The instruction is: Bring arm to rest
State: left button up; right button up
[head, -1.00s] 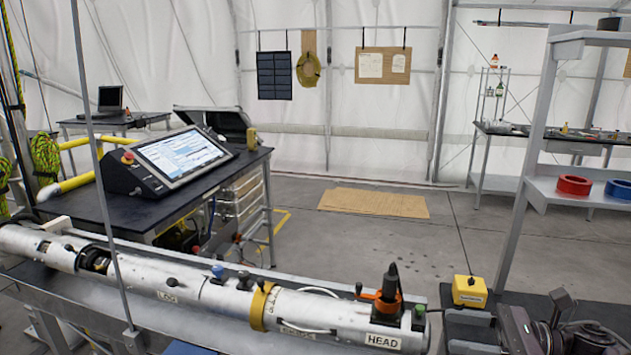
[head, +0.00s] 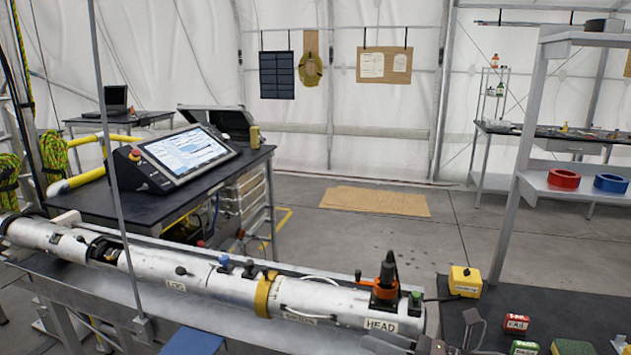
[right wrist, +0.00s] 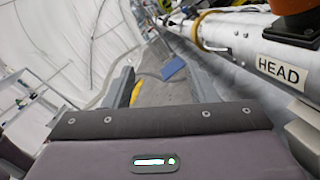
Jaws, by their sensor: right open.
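My right gripper (head: 392,344) is at the bottom edge of the head view, partly cut off, just in front of the HEAD end of a long silver tube (head: 220,287). In the right wrist view its two grey fingers (right wrist: 158,85) stand wide apart with nothing between them. The tube and its HEAD label (right wrist: 280,70) show at the right of that view, beside the fingers; I cannot tell how close. My left gripper is not in view.
A dark bench (head: 590,312) at right bears a yellow box (head: 465,282), a red box (head: 516,324) and green boxes. A shelf post (head: 515,190) rises behind it. A thin upright pole (head: 110,150) stands at left. The floor beyond is open.

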jog(key=s+a+f+m+t+h, duration=0.15)
jog(key=a+m+h, duration=0.25)
jog(key=m, duration=0.6)
jog(key=a+f+m+t+h, duration=0.3)
jog(key=m+h, duration=0.1)
jog(key=m, duration=0.7)
jog(key=s+d+f+m+g+h, duration=0.45)
jog(key=s+d+f+m, duration=0.3)
jog(key=s+m, duration=0.2)
jog(key=s+d+f+m+g+h, duration=0.4)
jog(key=s+d+f+m+g, duration=0.15)
jog(key=s+d+m, duration=0.35)
notch_tip(320, 180, down, 28)
jog(key=s+a+g, duration=0.1)
jog(key=s+d+f+g, duration=0.1)
jog(key=s+d+f, duration=0.2)
jog(key=s+f, duration=1.6)
jog(key=shift+s+f, duration=0.2)
jog(key=shift+s, duration=0.5)
